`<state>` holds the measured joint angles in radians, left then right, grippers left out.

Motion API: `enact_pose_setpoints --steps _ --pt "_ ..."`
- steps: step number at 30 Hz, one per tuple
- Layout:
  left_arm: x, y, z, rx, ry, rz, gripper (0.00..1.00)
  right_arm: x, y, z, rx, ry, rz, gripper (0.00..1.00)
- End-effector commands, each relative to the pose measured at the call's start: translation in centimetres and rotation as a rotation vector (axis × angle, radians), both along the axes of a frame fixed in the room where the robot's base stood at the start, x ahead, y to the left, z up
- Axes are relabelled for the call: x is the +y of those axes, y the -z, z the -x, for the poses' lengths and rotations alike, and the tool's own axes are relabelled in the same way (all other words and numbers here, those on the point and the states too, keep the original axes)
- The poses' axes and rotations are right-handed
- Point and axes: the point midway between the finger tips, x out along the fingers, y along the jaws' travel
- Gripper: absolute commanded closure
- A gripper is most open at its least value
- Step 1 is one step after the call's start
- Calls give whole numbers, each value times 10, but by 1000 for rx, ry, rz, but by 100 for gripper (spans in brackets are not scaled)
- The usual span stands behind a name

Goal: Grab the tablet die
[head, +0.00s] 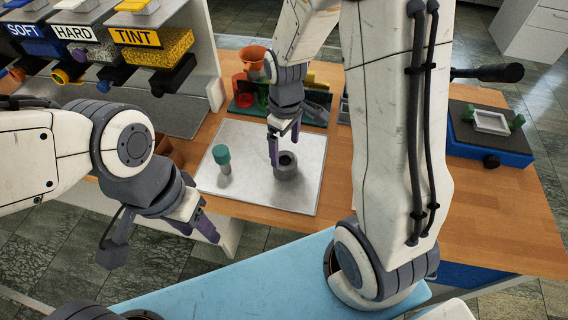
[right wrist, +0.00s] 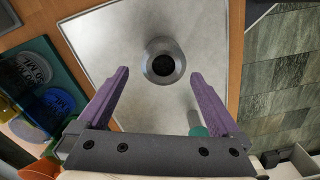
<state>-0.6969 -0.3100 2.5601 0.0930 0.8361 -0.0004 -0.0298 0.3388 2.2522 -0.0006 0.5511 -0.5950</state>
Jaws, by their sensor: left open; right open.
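The tablet die is most likely the short grey cylinder (head: 286,173) with a dark round hole, standing on the pale metal plate (head: 240,137). In the right wrist view the die (right wrist: 178,72) lies ahead, centred between the purple fingertips. My right gripper (head: 284,150) is open and empty, just above and behind the die; contact cannot be told. My left gripper (head: 203,230) is open and empty, low at the plate's front left, away from the die.
A green-capped grey piece (head: 222,157) stands on the plate left of the die. Coloured containers (head: 252,85) stand behind the plate. Labelled dispensers (head: 130,40) are at back left. A blue-based press (head: 487,140) is at right. Bare wood (head: 480,205) lies front right.

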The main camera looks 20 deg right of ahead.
Motion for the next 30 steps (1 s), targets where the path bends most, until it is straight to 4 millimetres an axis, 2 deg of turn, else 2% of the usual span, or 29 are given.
enact_pose_setpoints --steps 5,12,15,22,23,24,26,30 --pt "0 -2 0 0 0 0 50 2 14 2 4 -1 0 0" --pt "0 -5 0 0 0 0 50 3 49 5 4 -2 0 0" --pt "0 -6 0 0 0 0 50 3 56 5 1 -2 0 0" --pt "0 -5 0 0 0 0 50 3 57 4 -1 -1 -1 0" --pt "0 -5 0 0 0 0 50 3 57 4 -1 -1 -1 8" --pt "0 -5 0 0 0 0 50 3 57 4 -1 -1 -1 23" --pt "0 -5 0 0 0 0 50 3 57 4 -1 -1 -1 46" --pt "0 -5 0 0 0 0 50 3 57 4 -1 -1 -1 99"
